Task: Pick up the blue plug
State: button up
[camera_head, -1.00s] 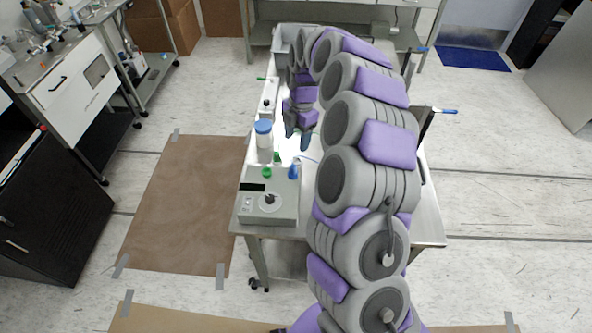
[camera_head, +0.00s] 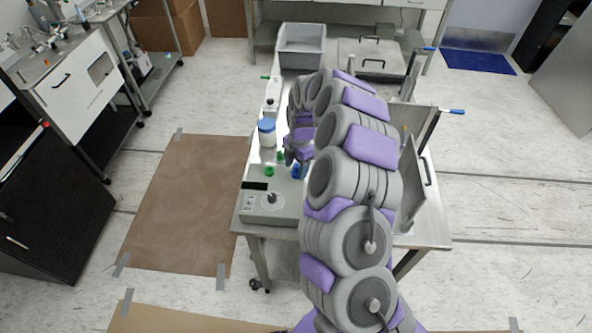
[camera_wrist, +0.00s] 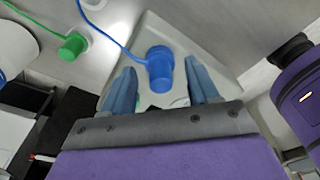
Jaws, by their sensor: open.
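The blue plug (camera_wrist: 160,70) shows in the wrist view between the two fingers of my gripper (camera_wrist: 162,88), with a blue cord running from it to the upper left. The fingers stand apart on either side of it, with a visible gap on each side. In the head view the blue plug (camera_head: 298,171) is at the back edge of the grey device, just below my gripper (camera_head: 296,158). My arm hides part of the gripper there.
The grey device (camera_head: 270,204) with a knob sits at the table's near end. Green plugs (camera_head: 269,171) and a white jar with a blue lid (camera_head: 267,133) stand close on the left. A grey bin (camera_head: 301,45) is at the far end. A metal panel (camera_head: 412,185) stands right of my arm.

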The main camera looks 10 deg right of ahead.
jog(key=shift+c, duration=0.4)
grip_shut()
jog(key=shift+r, duration=0.1)
